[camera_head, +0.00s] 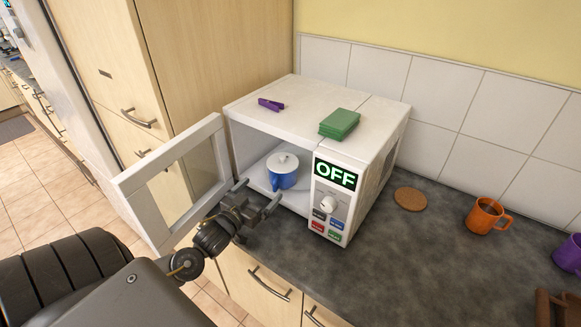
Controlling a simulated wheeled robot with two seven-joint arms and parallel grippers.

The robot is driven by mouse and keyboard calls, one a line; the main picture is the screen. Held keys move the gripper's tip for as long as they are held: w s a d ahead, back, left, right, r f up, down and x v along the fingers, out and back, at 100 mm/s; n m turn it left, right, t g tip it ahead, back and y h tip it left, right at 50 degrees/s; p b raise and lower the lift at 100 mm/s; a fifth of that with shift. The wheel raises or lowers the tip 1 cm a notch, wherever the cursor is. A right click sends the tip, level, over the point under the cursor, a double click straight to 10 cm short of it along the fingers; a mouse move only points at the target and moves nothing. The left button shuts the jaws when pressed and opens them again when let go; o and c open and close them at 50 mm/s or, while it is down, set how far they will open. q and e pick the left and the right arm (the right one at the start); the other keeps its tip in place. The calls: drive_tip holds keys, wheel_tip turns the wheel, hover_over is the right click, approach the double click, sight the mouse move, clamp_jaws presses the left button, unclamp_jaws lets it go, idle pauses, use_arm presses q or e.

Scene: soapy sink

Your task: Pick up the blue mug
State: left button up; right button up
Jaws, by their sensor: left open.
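The blue mug (286,180) stands upright inside the open white microwave (255,107), with a white knobbed lid (283,161) on top. Its handle seems to face the front left, toward my gripper. My left gripper (263,191) is open at the microwave's mouth, in front of the mug and a little to its left. Its two fingers point in toward the mug, with nothing seen between them. Whether a fingertip touches the mug I cannot tell. My right gripper does not show.
The microwave door (170,180) hangs open at the left, close to my left arm. A purple clip (271,104) and a green block (340,124) lie on the microwave. A cork coaster (410,199), orange mug (484,216) and purple mug (569,254) are on the counter (400,265).

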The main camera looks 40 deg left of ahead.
sight(274, 175)
use_arm(q)
drive_tip(key=w, duration=0.1)
drive_tip(key=w+p, duration=0.1)
drive_tip(key=w, duration=0.3)
drive_tip(key=shift+w+a+r+p, duration=0.1)
drive_tip(key=shift+a+p, duration=0.2)
drive_tip(key=shift+a, duration=0.1)
drive_tip(key=shift+w+r+p, duration=0.25)
drive_tip(key=shift+w+p, duration=0.1)
drive_tip(key=shift+p, duration=0.05)
drive_tip(key=w+p, duration=0.1)
drive_tip(key=w, duration=0.2)
drive_tip(key=shift+w+a+f+p, duration=0.1)
drive_tip(key=shift+w+a+p, duration=0.05)
drive_tip(key=shift+w+p, duration=0.25)
drive_tip(key=shift+w+f, duration=0.15)
drive_tip(key=shift+w, duration=0.25)
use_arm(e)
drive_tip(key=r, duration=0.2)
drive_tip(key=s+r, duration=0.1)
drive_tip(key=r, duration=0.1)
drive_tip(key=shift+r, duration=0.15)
use_arm(q)
drive_tip(key=shift+s, duration=0.15)
